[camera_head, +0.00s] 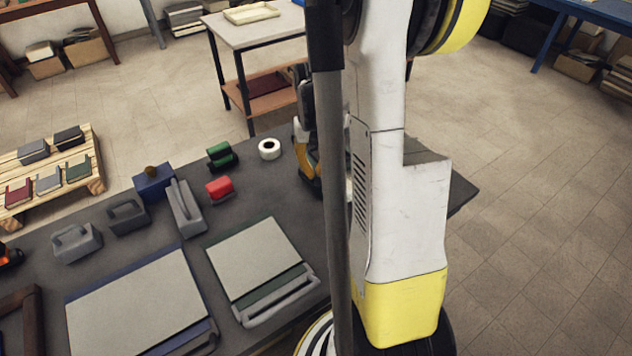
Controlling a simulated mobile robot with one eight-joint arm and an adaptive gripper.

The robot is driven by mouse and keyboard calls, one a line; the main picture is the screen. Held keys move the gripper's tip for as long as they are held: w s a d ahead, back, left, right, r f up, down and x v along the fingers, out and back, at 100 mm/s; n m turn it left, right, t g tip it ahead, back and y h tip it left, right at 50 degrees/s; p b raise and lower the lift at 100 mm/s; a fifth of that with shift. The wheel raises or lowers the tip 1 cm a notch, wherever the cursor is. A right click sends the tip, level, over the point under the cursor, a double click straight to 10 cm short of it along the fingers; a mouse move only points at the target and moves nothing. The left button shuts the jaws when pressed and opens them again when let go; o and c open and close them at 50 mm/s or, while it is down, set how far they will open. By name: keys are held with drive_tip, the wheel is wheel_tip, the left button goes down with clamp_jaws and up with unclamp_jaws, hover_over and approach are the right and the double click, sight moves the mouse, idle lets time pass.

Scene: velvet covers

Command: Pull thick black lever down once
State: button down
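I cannot pick out the thick black lever with certainty. A long dark grey rod (331,150) with a thicker black upper section (324,40) runs upright through the middle of the view, in front of my white and yellow arm. I cannot tell whether it is the lever or a part of me. My gripper (310,180) seems to be the black and yellow end at the table's far right part, left of my arm. The rod and arm hide much of it. I cannot see its fingers clearly or anything held.
The dark table (180,228) holds a large grey board with blue edging (140,305), a green-edged one (258,258), grey blocks (77,243), a blue block (154,182), a red piece (220,188) and a white roll (269,149). A pallet (95,178) stands left. Open floor lies right.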

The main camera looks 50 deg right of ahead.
drive_tip(key=f+b, duration=0.1)
drive_tip(key=f, duration=0.1)
drive_tip(key=f+b, duration=0.2)
drive_tip(key=shift+s+a, duration=0.2)
idle(0.3)
drive_tip(key=shift+w+d+r, duration=0.3)
drive_tip(key=shift+w+d, duration=0.15)
drive_tip(key=shift+w, duration=0.25)
drive_tip(key=shift+w+d+r, duration=0.25)
drive_tip(key=shift+w+d, duration=0.2)
drive_tip(key=shift+w, duration=0.2)
drive_tip(key=shift+w+r, duration=0.15)
drive_tip(key=shift+r, duration=0.5)
wheel_tip(320, 180, up, 5)
drive_tip(key=shift+d+r, duration=0.1)
drive_tip(key=shift+d, duration=0.05)
drive_tip(key=shift+r, duration=0.85)
